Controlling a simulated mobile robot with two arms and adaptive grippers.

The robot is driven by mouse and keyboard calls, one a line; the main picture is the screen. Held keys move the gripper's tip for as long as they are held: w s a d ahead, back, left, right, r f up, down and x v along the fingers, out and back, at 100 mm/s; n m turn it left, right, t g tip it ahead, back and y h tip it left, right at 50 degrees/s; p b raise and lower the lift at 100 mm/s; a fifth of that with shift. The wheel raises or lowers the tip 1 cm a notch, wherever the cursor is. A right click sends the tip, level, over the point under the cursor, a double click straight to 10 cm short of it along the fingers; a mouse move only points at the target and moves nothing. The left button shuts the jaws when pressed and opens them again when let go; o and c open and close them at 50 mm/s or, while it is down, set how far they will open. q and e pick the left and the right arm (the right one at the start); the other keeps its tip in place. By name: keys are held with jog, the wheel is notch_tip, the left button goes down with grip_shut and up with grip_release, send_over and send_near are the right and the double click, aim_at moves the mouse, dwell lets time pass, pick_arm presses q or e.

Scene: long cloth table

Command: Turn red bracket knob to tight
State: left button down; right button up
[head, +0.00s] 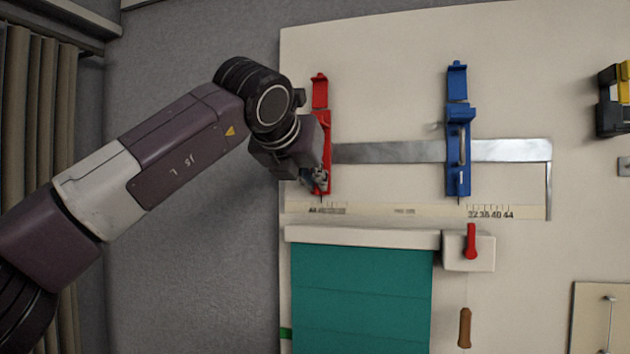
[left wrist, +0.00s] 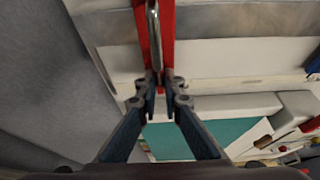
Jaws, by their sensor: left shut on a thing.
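The red bracket (head: 320,92) is at the left end of the metal rail (head: 390,152) on the pale table. My left gripper (head: 319,182) is at the bracket's lower end and hides part of it. In the left wrist view the red bracket (left wrist: 167,40) runs up from between my fingertips, with a silver bar along it. The left gripper (left wrist: 159,88) is closed on the knob at the bracket's end; the fingers mostly hide the knob, so its turn cannot be read. My right gripper is not in view.
A blue bracket (head: 458,135) sits farther right on the rail. A printed scale strip (head: 375,211) lies below. Nearer are a teal cloth (head: 360,295), a red lever (head: 471,241) on a pale block, and a brown handle (head: 464,328). Grey floor (head: 190,280) lies left.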

pick_arm(q)
jog(key=shift+f, duration=0.1)
jog(key=c, duration=2.4)
grip_release()
jog(key=v, duration=1.2)
